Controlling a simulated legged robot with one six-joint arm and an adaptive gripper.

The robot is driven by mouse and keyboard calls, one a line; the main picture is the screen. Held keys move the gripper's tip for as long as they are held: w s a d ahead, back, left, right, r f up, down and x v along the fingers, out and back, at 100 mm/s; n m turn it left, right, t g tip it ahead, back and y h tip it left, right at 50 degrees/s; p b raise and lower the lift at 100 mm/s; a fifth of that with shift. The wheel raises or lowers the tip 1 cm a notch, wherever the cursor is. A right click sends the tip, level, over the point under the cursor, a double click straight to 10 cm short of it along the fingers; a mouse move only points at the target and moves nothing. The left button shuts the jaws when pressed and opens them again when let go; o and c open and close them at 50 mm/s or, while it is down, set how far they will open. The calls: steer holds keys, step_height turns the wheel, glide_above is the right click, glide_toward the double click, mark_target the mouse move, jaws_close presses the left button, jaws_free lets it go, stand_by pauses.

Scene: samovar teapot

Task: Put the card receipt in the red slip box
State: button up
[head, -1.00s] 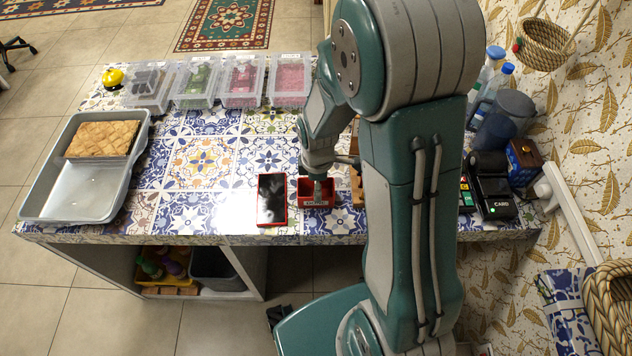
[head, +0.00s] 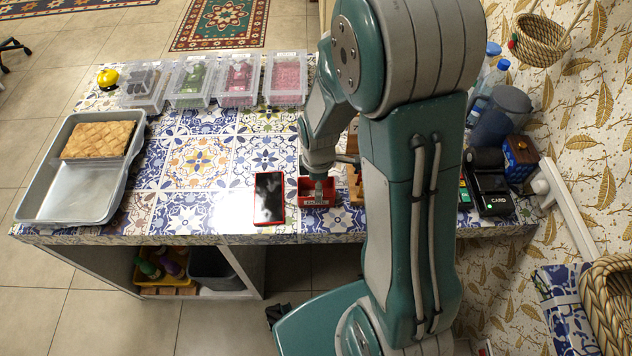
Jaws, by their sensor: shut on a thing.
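The red slip box (head: 303,187) is a small open red box with a pale label on its front, standing near the counter's front edge. My gripper (head: 318,190) points down at the box, its tips over or inside the opening. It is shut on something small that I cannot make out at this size. The card receipt cannot be told apart in the head view. The black card machine (head: 492,190), marked CARD, stands at the right end of the counter, partly behind my arm.
A black phone-like slab with a red edge (head: 269,198) lies just left of the box. A wooden piece (head: 354,182) stands close on the right. The tiled middle is clear.

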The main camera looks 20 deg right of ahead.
stand_by(0.3)
steer(key=o, duration=0.6)
steer(key=shift+r, duration=0.1)
stand_by(0.3)
steer(key=shift+r, duration=3.4)
